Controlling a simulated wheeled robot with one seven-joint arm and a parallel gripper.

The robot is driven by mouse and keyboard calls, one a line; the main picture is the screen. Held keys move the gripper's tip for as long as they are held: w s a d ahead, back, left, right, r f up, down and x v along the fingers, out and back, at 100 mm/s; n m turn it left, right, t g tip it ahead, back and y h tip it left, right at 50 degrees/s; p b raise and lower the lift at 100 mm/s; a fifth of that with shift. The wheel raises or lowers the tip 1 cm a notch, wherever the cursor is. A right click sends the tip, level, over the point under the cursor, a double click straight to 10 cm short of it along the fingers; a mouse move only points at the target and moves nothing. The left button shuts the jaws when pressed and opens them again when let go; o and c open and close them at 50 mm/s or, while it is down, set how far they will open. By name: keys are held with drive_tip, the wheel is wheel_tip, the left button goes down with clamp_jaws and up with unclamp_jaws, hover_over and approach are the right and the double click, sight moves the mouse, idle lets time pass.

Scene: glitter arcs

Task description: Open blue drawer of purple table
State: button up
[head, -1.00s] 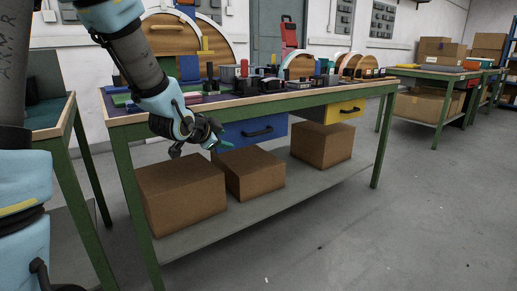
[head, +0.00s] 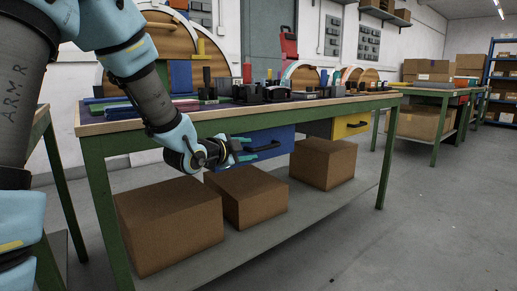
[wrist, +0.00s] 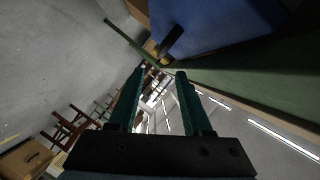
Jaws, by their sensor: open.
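The blue drawer (head: 283,137) hangs under the top of the long green-legged table (head: 330,104) and looks shut. Its dark bar handle (head: 268,147) is on the front face. My gripper (head: 246,150) is in front of the drawer's left part, close to the handle's left end, with its fingers apart and nothing between them. I cannot tell whether it touches the handle. In the wrist view my open gripper (wrist: 160,76) has the blue drawer (wrist: 220,20) above it, with a dark handle (wrist: 172,39) just beyond the fingertips. My gripper hides the drawer's left part in the head view.
A yellow drawer (head: 351,125) sits to the right under the same top. Several cardboard boxes, one of them close below my gripper (head: 247,197), stand on the lower shelf (head: 300,222). Tools and blocks crowd the tabletop. The floor at right (head: 440,220) is clear.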

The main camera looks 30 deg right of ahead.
sight(262, 148)
drive_tip(key=b+x, duration=0.1)
drive_tip(key=x, duration=0.4)
drive_tip(key=b+x, duration=0.1)
drive_tip(key=x, duration=0.5)
drive_tip(key=shift+w, duration=0.25)
drive_tip(key=shift+c, duration=0.4)
drive_tip(key=shift+a, duration=0.1)
clamp_jaws()
idle(0.6)
